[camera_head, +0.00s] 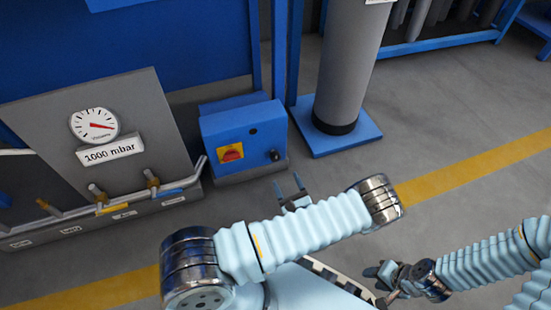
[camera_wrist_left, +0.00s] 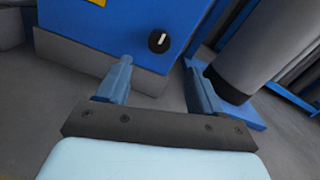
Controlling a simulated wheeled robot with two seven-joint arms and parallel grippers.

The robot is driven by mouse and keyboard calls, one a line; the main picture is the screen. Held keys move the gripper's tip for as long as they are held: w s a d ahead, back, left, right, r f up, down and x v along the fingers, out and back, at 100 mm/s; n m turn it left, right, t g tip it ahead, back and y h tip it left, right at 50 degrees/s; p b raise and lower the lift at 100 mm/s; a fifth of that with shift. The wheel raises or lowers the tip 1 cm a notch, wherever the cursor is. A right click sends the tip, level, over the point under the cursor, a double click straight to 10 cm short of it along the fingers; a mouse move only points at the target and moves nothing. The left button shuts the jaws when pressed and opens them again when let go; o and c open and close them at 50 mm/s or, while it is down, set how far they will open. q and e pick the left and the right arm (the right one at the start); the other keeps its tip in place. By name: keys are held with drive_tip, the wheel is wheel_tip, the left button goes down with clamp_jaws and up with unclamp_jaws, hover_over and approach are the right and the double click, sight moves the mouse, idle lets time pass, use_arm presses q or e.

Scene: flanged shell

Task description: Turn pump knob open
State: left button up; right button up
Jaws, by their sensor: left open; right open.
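The blue pump box (camera_head: 243,135) stands at the centre of the head view, with a red and yellow switch (camera_head: 231,153) on its front. A black round knob (camera_head: 275,155) sits at the lower right of that front. In the left wrist view the knob (camera_wrist_left: 159,41) carries a white mark that looks near upright. My left gripper (camera_head: 290,186) is open and empty, in front of the box and apart from the knob. Its fingers (camera_wrist_left: 160,78) show below and either side of the knob. My right gripper (camera_head: 380,280) is open at the lower right, away from the box.
A grey panel with a gauge (camera_head: 94,125) and a label reading 1000 mbar (camera_head: 110,149) stands left of the box. Pipes with valves (camera_head: 97,196) run below it. A grey column (camera_head: 347,65) on a blue base plate (camera_head: 335,142) stands right.

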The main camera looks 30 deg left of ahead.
sight(276, 159)
use_arm(q)
drive_tip(key=b+x, duration=0.1)
drive_tip(key=x, duration=0.9)
drive_tip(key=shift+w+a, duration=0.1)
drive_tip(key=shift+a, duration=0.15)
drive_tip(key=shift+c, duration=0.5)
drive_tip(key=c, duration=1)
